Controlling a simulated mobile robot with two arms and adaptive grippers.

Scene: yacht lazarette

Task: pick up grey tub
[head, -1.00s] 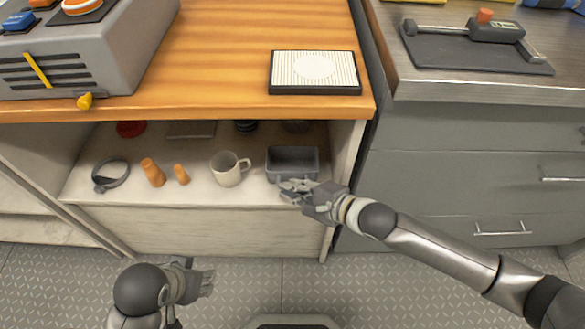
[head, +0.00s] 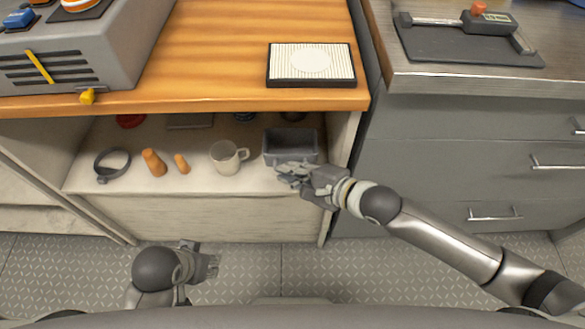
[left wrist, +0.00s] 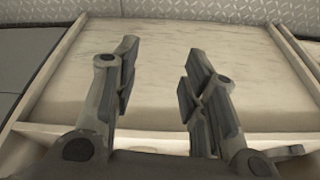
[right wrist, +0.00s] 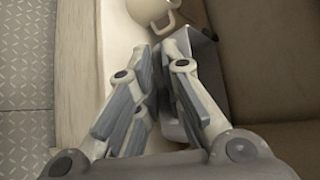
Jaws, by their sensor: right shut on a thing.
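The grey tub (head: 291,143) is a small open rectangular bin at the right end of the low shelf, beside a white mug. It also shows in the right wrist view (right wrist: 207,62), partly hidden behind the fingers. My right gripper (head: 290,172) is at the tub's near side, shut on its near wall. In the right wrist view, the right fingers (right wrist: 160,95) are close together around the wall. My left gripper (head: 212,267) is in front of the shelf, low over the floor, away from the tub. In the left wrist view its fingers (left wrist: 160,85) are apart and empty.
On the shelf (head: 205,187), left of the tub, stand the white mug (head: 226,158), two orange pieces (head: 153,162) and a dark ring-shaped clamp (head: 111,165). The wooden counter (head: 200,60) overhangs the shelf. A side panel (head: 341,150) stands close right of the tub.

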